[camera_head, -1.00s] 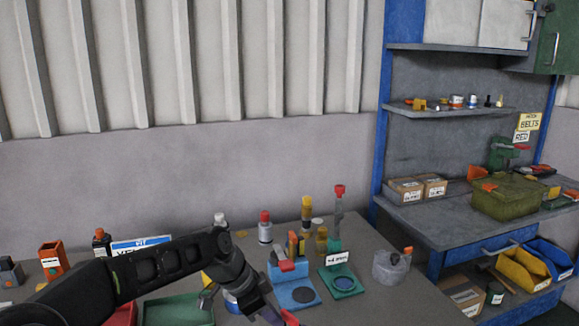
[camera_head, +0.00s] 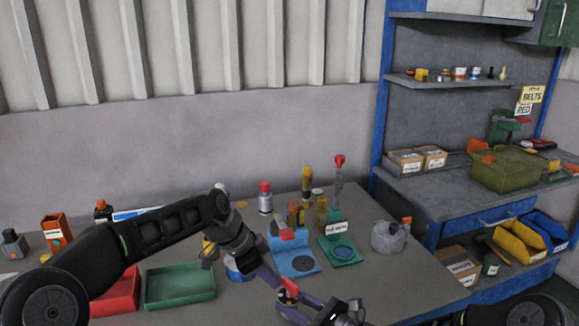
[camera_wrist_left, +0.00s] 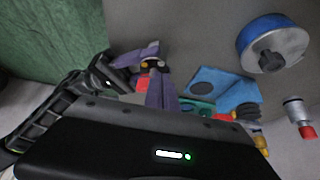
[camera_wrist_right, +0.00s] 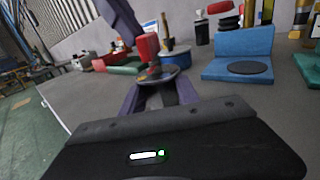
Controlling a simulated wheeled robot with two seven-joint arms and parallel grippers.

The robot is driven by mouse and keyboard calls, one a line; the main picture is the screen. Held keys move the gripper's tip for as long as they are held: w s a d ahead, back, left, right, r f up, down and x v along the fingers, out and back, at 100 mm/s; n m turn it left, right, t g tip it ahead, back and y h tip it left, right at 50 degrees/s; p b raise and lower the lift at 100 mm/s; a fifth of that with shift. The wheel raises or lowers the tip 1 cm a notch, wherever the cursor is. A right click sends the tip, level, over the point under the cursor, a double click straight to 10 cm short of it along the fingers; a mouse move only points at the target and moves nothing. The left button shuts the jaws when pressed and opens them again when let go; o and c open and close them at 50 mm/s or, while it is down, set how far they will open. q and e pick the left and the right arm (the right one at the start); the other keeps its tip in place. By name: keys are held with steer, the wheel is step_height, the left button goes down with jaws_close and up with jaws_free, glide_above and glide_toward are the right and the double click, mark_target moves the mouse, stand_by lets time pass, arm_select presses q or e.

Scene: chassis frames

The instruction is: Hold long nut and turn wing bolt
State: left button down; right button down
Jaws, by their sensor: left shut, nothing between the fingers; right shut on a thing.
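My right gripper (camera_head: 285,307) is at the bottom of the head view, its purple fingers shut on a part with a red cylinder (camera_wrist_right: 148,46) standing upright and a dark round piece (camera_wrist_right: 160,76) at its base. The red part also shows in the head view (camera_head: 290,287). I cannot tell the long nut from the wing bolt in it. My left gripper (camera_head: 271,278) is shut and empty, close above the red part; in the left wrist view its purple fingers (camera_wrist_left: 162,90) are together. Whether its tips touch the red part is unclear.
A blue fixture (camera_head: 290,252) and a green fixture (camera_head: 338,249) stand behind the grippers, with several bottles beyond. A green tray (camera_head: 180,285) and a red tray (camera_head: 116,295) lie at left. A blue-rimmed round tin (camera_wrist_left: 274,42) is near the left gripper. The table's front right is clear.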

arm_select(q)
steer(key=shift+w, duration=0.15)
stand_by(0.3)
steer(key=shift+a, duration=0.4)
steer(key=shift+r, duration=0.1)
step_height(320, 180, up, 6)
steer(key=shift+f, duration=0.1)
stand_by(0.6)
steer(key=s, duration=0.2)
steer(key=s+r, duration=0.1)
steer(key=shift+s+d, duration=0.15)
steer(key=shift+d, duration=0.2)
